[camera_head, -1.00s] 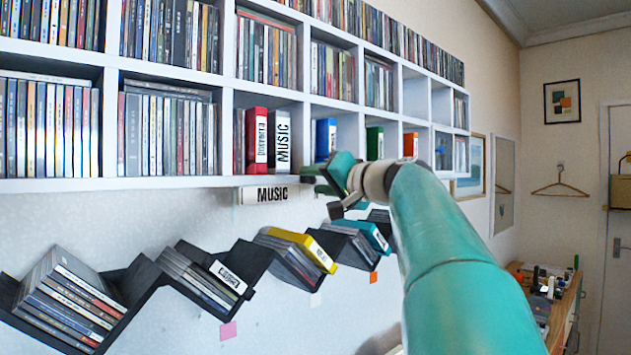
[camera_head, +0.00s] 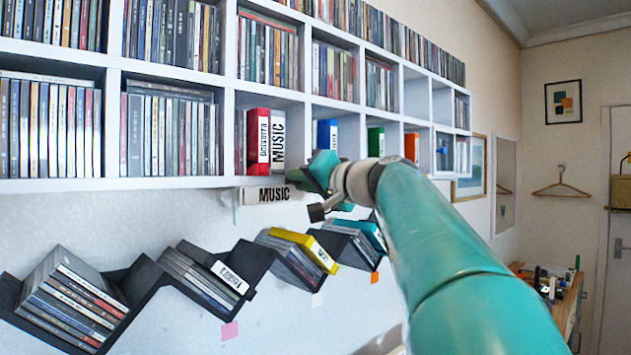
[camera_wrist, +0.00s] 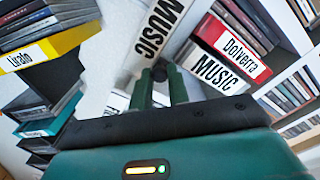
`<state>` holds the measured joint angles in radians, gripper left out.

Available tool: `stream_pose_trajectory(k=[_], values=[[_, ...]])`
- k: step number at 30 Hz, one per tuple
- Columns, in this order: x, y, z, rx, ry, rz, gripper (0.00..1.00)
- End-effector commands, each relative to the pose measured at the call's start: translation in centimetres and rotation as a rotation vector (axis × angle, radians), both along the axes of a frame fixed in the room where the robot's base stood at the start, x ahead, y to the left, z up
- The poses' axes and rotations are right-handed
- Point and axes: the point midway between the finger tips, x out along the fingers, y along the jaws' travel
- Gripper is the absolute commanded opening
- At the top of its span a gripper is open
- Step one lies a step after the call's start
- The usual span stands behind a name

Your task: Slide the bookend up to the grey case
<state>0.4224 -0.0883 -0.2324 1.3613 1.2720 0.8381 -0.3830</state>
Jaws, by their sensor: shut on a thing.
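The grey case (camera_head: 278,142), its pale spine marked MUSIC, stands in a lower shelf compartment against a red case (camera_head: 258,142). In the wrist view the grey case (camera_wrist: 217,74) is right of my fingers. My gripper (camera_head: 303,180) is at the shelf's front edge, just right of the grey case. In the wrist view my gripper (camera_wrist: 160,84) is shut on a small dark round knob (camera_wrist: 158,73), seemingly the bookend's. The rest of the bookend is hidden or cannot be made out, so I cannot tell whether it touches the case.
A MUSIC sign (camera_head: 266,195) hangs below the shelf. A blue case (camera_head: 326,138) stands in the compartment to the right. The dark zigzag rack (camera_head: 150,270) with several cases, including a yellow one (camera_head: 306,250), is below. My arm crosses the right side.

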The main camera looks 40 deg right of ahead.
Motion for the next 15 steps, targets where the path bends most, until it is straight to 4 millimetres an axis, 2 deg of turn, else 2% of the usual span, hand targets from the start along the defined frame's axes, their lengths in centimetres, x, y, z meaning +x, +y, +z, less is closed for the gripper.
stream_pose_trajectory(k=[1, 8, 9, 11, 12, 15], values=[[0.06, 0.52, 0.06, 0.000, -0.001, 0.007, 0.00], [0.10, 0.50, 0.04, 0.000, -0.001, 0.006, 0.00], [0.10, 0.51, 0.05, 0.000, -0.001, 0.006, 0.23], [0.10, 0.48, 0.05, 0.000, -0.001, 0.006, 0.35], [0.09, 0.45, 0.04, 0.000, -0.001, 0.006, 0.39], [0.06, 0.39, 0.04, 0.000, -0.001, 0.005, 0.39]])
